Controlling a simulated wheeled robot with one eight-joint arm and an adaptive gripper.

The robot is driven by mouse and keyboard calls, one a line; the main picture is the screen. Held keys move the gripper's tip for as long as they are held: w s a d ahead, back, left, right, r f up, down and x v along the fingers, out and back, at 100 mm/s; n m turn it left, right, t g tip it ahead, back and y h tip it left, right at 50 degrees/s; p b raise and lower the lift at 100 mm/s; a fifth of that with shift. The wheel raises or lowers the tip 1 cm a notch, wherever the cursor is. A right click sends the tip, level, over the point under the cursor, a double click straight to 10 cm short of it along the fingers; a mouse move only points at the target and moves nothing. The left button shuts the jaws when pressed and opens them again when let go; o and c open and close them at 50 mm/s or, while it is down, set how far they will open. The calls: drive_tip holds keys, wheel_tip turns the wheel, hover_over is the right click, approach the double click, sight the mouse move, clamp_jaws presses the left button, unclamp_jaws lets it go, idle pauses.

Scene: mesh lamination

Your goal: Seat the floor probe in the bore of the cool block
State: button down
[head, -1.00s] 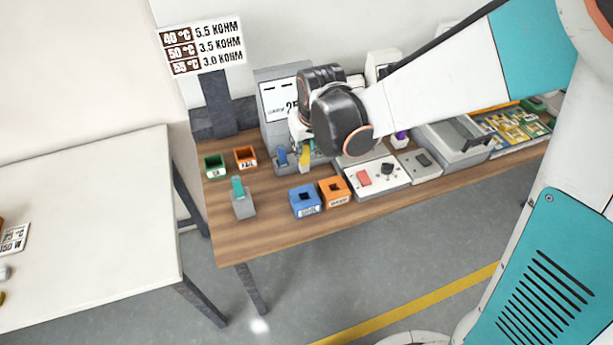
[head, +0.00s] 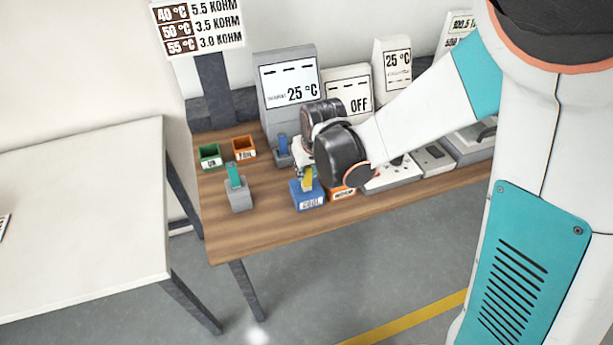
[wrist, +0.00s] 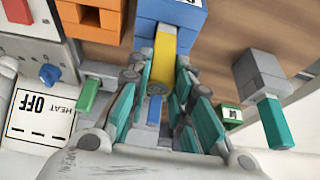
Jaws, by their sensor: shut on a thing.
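The cool block (head: 309,201) is a blue cube with a COOL label, near the table's front; in the wrist view it is the blue block (wrist: 165,12) at the top. My gripper (head: 307,167) is shut on a yellow piece (head: 308,181), apparently the floor probe, right over the cool block. In the wrist view the yellow probe (wrist: 164,58) lies between my teal-padded fingers (wrist: 160,76), its far end meeting the blue block's top. The bore is hidden, so I cannot tell how deep the probe sits.
An orange block (head: 343,193) stands close right of the cool block. A grey block with a teal piece (head: 238,192) stands to the left. Green (head: 209,155) and orange bins (head: 244,148) lie behind it. A 25 °C display unit (head: 287,93) stands at the back. Bare wood lies front left.

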drive_tip(key=shift+f+b, duration=0.35)
drive_tip(key=shift+f, duration=0.65)
drive_tip(key=shift+f, duration=0.2)
drive_tip(key=c, duration=1.4)
unclamp_jaws()
drive_tip(key=shift+c, duration=0.2)
drive_tip(key=shift+r, duration=0.1)
drive_tip(key=shift+r, duration=0.25)
drive_tip(key=p+v, duration=0.8)
drive_tip(key=v, duration=0.3)
drive_tip(key=shift+r, duration=0.35)
drive_tip(key=shift+s+d, duration=0.1)
